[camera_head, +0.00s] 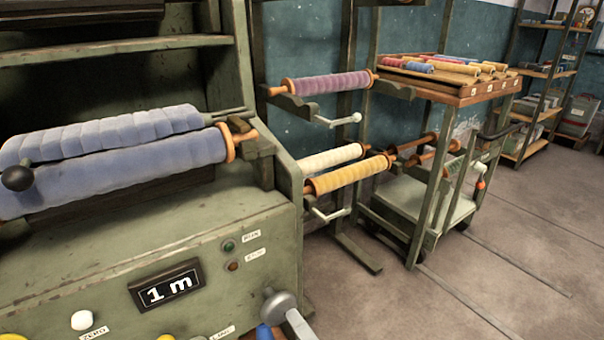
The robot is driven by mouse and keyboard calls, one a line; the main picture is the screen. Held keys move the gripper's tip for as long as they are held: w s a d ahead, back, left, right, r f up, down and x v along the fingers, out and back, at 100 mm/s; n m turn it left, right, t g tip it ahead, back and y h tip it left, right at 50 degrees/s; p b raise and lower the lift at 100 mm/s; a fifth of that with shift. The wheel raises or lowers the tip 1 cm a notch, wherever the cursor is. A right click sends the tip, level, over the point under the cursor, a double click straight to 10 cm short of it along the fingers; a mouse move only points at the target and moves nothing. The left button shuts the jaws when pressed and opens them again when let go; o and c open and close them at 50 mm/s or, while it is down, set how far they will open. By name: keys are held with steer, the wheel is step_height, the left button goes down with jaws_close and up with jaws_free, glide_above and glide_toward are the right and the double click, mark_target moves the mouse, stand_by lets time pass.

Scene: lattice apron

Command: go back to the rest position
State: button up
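My gripper is not in view, and no part of my arm can be made out for sure. The green machine (130,258) fills the left of the view. It carries a blue fabric roll (120,165) with a second pale blue roll (105,133) lying along its top. Its display (167,287) reads "1 m".
A grey-knobbed lever (280,305) juts from the machine's front at the bottom. A rack holds purple (320,84), white (332,158) and yellow (350,174) rolls with cranks. A wheeled cart (418,200) and shelves (530,110) stand behind. The floor (510,240) at right is clear.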

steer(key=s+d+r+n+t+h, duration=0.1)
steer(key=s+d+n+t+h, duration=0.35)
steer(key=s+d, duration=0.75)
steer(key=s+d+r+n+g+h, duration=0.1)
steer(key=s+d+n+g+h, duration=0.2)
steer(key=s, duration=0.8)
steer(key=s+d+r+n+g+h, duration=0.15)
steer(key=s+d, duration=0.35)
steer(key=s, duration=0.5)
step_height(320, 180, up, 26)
steer(key=p, duration=2.7)
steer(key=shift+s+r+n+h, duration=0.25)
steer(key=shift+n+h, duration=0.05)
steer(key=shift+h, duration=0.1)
